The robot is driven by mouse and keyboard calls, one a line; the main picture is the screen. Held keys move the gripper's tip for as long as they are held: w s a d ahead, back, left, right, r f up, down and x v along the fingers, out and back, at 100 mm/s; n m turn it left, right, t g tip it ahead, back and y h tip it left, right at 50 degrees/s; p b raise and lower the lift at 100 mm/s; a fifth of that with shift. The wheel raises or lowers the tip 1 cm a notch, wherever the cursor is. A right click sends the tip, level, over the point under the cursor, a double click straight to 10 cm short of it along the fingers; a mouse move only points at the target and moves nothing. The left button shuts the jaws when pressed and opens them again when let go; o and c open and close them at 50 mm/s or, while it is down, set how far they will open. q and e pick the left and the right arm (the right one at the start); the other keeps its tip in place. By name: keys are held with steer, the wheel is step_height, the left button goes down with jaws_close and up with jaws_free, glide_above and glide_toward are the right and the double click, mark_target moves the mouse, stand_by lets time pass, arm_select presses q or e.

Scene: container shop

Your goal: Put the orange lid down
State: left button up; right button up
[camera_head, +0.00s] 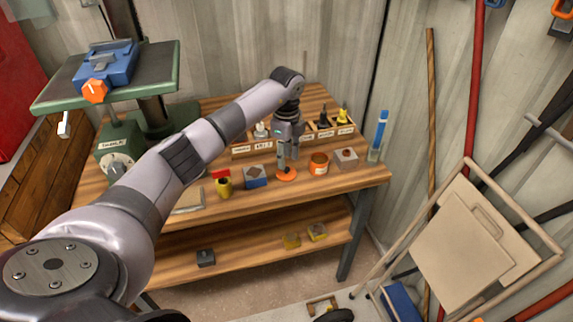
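The orange lid (287,175) is a small round disc at the front part of the wooden workbench top. My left gripper (287,163) points straight down right above it, with the fingertips at or very near the lid. I cannot tell whether the fingers still pinch the lid or whether it rests fully on the wood. An orange jar (319,164) stands upright just right of the lid. My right gripper is not in view.
A blue box (255,177) and a yellow container with a red top (223,185) stand left of the lid. A clear grey box (345,158) is right of the jar. A labelled wooden rack (323,133) with bottles runs behind. The workbench front edge (300,203) is close.

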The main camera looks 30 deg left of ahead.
mark_target(287, 168)
arm_select(q)
step_height(287, 168, up, 8)
steer(key=shift+r+b, duration=0.2)
steer(key=shift+b, duration=0.15)
